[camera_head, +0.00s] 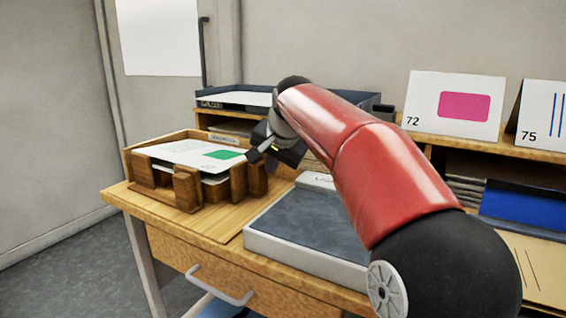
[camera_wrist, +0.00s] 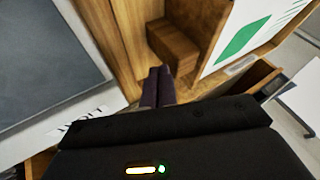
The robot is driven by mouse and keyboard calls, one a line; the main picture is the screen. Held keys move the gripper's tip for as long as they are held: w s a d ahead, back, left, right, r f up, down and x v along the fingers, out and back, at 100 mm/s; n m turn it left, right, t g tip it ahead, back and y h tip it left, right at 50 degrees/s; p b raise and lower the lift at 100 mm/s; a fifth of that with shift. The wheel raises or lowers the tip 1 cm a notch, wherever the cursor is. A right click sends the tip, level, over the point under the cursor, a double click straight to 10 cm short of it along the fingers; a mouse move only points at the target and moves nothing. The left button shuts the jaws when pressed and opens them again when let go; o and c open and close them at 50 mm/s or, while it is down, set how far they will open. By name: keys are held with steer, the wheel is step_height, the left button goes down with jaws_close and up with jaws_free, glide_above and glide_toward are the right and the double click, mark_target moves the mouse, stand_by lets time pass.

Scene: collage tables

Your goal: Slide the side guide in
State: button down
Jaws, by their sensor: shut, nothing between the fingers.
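A wooden tray (camera_head: 143,179) at the left of the table holds a stack of white sheets (camera_head: 190,153), the top one with a green shape. A brown wooden block, apparently the side guide (camera_head: 257,181), stands at the tray's right side. It also shows in the wrist view (camera_wrist: 172,45), beside the sheets with a gap between. My gripper (camera_head: 254,156) is at the tray's right side, close to this block. In the wrist view, my dark fingers (camera_wrist: 158,72) are shut together and empty, their tips beside the block's near end. I cannot tell whether they touch it.
A grey-topped device (camera_head: 310,226) with a white rim sits right of the tray, under my arm. Behind are a shelf with a dark tray (camera_head: 238,97) and cards marked 72 (camera_head: 425,95) and 75 (camera_head: 545,110). A drawer handle (camera_head: 218,287) juts out in front.

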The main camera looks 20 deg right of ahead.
steer(key=shift+w+a, duration=0.1)
steer(key=shift+a, duration=0.1)
steer(key=shift+w+a+r+p, duration=0.15)
steer(key=shift+w+a+p, duration=0.05)
steer(key=shift+p, duration=0.15)
steer(key=shift+w+a+p, duration=0.65)
steer(key=shift+a+p, duration=0.05)
